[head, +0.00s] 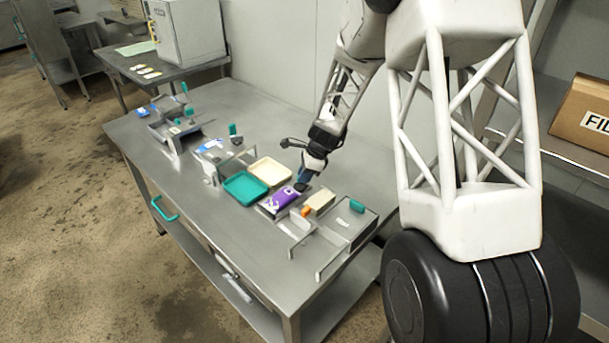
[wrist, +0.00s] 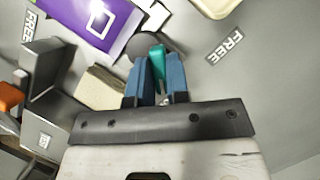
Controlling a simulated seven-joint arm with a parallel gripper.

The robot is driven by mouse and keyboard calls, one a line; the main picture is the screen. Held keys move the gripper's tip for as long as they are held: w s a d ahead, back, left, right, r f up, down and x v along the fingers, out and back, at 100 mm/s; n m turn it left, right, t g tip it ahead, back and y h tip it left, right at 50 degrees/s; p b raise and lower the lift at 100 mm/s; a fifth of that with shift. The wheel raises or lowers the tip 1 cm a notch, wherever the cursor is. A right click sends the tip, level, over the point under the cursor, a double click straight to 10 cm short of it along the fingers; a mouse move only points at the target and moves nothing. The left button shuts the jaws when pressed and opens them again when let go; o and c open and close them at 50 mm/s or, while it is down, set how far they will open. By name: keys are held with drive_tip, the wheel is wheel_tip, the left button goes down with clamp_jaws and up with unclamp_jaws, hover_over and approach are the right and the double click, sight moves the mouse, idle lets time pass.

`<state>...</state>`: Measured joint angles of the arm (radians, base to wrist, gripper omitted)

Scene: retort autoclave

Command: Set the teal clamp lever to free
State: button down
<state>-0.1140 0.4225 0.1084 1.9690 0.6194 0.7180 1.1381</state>
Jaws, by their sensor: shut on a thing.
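The teal clamp lever (wrist: 157,55) stands between the two blue fingers of my gripper (wrist: 158,64) in the wrist view. The fingers are shut on it, one on each side, and hide its lower part. A dark round part (wrist: 150,43) sits at its far end. In the head view my gripper (head: 302,177) is down at the fixture beside the purple pouch (head: 283,198); the lever is hidden there.
A cream tray (head: 270,171) and a teal tray (head: 245,187) lie left of my gripper. A beige block (head: 319,203) and a metal fixture with a teal part (head: 357,206) stand close on the right. More fixtures with teal handles (head: 232,130) stand farther back on the steel table (head: 250,105).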

drive_tip(key=n, duration=0.2)
drive_tip(key=n+g, duration=0.1)
drive_tip(key=n, duration=0.1)
drive_tip(key=shift+g+h, duration=0.3)
drive_tip(key=n, duration=0.2)
drive_tip(key=n+g, duration=0.1)
drive_tip(key=n, duration=0.1)
drive_tip(key=shift+w+n+g+h, duration=0.15)
drive_tip(key=shift+n+g+h, duration=0.15)
drive_tip(key=shift+n+h, duration=0.1)
drive_tip(key=n, duration=0.2)
drive_tip(key=n+g+h, duration=0.1)
drive_tip(key=n, duration=0.1)
drive_tip(key=shift+n+h, duration=0.3)
drive_tip(key=shift+a+n+h, duration=0.1)
drive_tip(key=shift+n+h, duration=0.7)
drive_tip(key=shift+n, duration=1.2)
drive_tip(key=c, duration=1.1)
unclamp_jaws()
drive_tip(key=shift+r, duration=0.1)
drive_tip(key=v, duration=0.7)
drive_tip(key=shift+w+r, duration=0.2)
drive_tip(key=shift+r, duration=0.1)
